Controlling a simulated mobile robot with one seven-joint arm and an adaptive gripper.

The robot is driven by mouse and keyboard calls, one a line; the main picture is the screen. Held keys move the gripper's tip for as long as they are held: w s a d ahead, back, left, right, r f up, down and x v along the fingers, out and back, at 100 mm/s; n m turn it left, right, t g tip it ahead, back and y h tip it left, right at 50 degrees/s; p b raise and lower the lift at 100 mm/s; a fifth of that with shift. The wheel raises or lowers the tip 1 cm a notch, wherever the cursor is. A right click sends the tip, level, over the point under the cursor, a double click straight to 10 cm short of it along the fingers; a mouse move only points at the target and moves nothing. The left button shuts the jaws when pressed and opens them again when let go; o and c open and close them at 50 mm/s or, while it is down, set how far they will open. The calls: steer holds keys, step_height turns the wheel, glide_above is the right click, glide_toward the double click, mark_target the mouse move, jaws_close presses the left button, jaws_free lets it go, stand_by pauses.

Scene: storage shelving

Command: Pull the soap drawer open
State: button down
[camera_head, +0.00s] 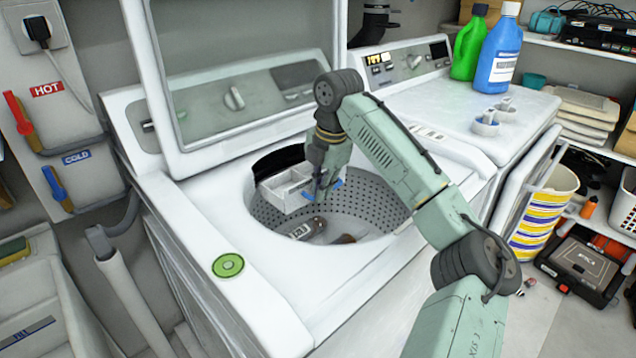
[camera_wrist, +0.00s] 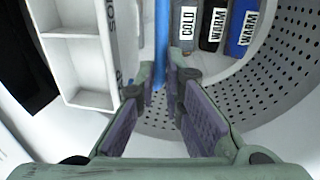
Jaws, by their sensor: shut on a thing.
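The soap drawer (camera_head: 284,190) is a white box with open compartments. It juts out over the washer's drum from a dark slot (camera_head: 277,162) in the rim. In the wrist view the drawer (camera_wrist: 82,62) is at the left, with lettering on its front face. Its blue handle (camera_head: 338,184) runs as an upright bar in the wrist view (camera_wrist: 161,38). My gripper (camera_head: 323,190) is at the drawer's front, its fingertips (camera_wrist: 163,82) closed around the blue handle. The fingers hide part of the handle.
The washer's raised lid (camera_head: 240,95) stands behind and left of my arm. The perforated drum (camera_head: 375,205) lies below, with a few labelled items (camera_head: 308,229) in it. A green disc (camera_head: 228,265) lies on the front left rim. Bottles (camera_head: 498,55) stand on the machine at right.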

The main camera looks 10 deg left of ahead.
steer(key=c, duration=1.7)
jaws_free()
steer(key=r, duration=0.4)
steer(key=d+r, duration=0.1)
steer(key=r, duration=0.3)
steer(key=s+r, duration=0.1)
steer(key=r, duration=0.2)
steer(key=shift+d+r, duration=0.35)
steer(key=shift+r, duration=0.05)
